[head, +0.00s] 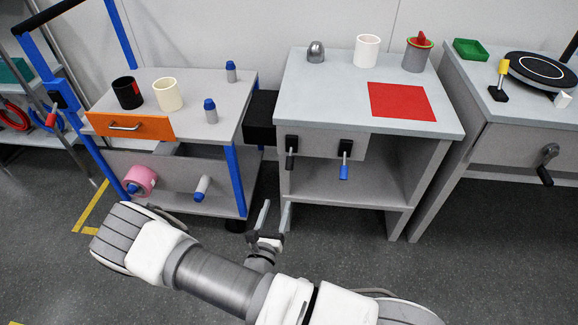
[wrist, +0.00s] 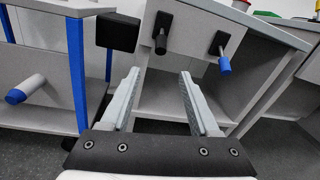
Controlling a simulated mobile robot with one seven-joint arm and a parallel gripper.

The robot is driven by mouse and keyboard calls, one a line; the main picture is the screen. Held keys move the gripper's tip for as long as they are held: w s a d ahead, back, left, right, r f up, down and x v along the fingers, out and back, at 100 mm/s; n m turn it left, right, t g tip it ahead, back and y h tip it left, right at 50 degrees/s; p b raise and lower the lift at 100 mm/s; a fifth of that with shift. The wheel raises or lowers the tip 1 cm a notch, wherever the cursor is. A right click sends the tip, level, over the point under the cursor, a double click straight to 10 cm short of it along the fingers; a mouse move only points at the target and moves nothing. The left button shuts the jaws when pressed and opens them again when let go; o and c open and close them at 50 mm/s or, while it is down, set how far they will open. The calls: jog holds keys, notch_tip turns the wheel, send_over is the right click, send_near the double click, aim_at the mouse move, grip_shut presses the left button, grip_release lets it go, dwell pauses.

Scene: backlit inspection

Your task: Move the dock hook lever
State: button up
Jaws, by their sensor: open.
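Two levers hang from black mounts on the front panel of the middle grey cabinet. One is a black-handled lever (head: 290,161), also in the wrist view (wrist: 161,42). The other is a blue-tipped lever (head: 344,168), to its right, also in the wrist view (wrist: 224,62). Both point downward. I cannot tell which one is the dock hook lever. My gripper (head: 275,212) is open and empty, low in front of this cabinet and apart from both levers. In the wrist view its fingers (wrist: 160,85) point toward the cabinet, below the levers.
A black box (head: 261,118) juts out left of the middle cabinet (head: 318,90). A black crank (head: 547,163) is on the right cabinet. Floor is clear in front.

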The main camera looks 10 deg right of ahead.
aim_at(288, 169)
jog(key=b+x, duration=0.4)
jog(key=x, duration=1.2)
jog(key=shift+w+d+r, duration=0.1)
jog(key=shift+w+d, duration=0.2)
jog(key=shift+w, duration=0.05)
grip_shut()
dwell(0.6)
